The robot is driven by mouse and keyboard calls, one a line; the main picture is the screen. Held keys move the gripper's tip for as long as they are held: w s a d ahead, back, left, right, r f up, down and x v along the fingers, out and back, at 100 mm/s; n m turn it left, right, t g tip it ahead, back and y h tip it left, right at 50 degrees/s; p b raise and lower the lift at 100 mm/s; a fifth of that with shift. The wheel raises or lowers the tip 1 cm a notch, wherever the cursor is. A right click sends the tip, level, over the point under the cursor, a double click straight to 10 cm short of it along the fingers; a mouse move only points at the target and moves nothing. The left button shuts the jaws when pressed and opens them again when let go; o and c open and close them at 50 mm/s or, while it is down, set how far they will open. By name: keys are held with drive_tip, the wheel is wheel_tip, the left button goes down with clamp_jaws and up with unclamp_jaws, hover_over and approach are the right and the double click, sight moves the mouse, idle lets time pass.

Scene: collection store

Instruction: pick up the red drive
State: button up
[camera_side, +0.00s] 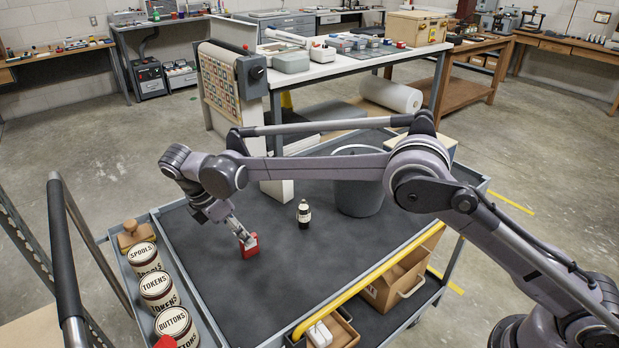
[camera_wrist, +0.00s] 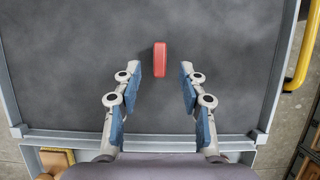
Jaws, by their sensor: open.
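The red drive (camera_side: 249,246) is a small red block on the dark top of the cart (camera_side: 230,300), near its left side in the side view. In the wrist view the red drive (camera_wrist: 160,59) lies ahead of the fingertips, roughly centred between them. My gripper (camera_side: 243,234) is close above the drive in the side view and partly covers it. In the wrist view my gripper (camera_wrist: 160,83) is open, with blue pads on both sides and nothing between them. I cannot tell whether a finger touches the drive.
A small dark bottle (camera_side: 304,214) and a grey bin (camera_side: 359,190) stand to the right on the cart. Labelled tins (camera_side: 158,290) fill a side tray at the left. A yellow handle (camera_side: 370,279) runs along the cart's front edge. The mat around the drive is clear.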

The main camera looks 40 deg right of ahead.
sight(251, 255)
drive_tip(key=shift+a+x, duration=0.1)
drive_tip(key=shift+x, duration=1.55)
drive_tip(key=shift+a+x, duration=0.15)
drive_tip(key=shift+x, duration=1.45)
drive_tip(key=shift+c, duration=0.4)
clamp_jaws()
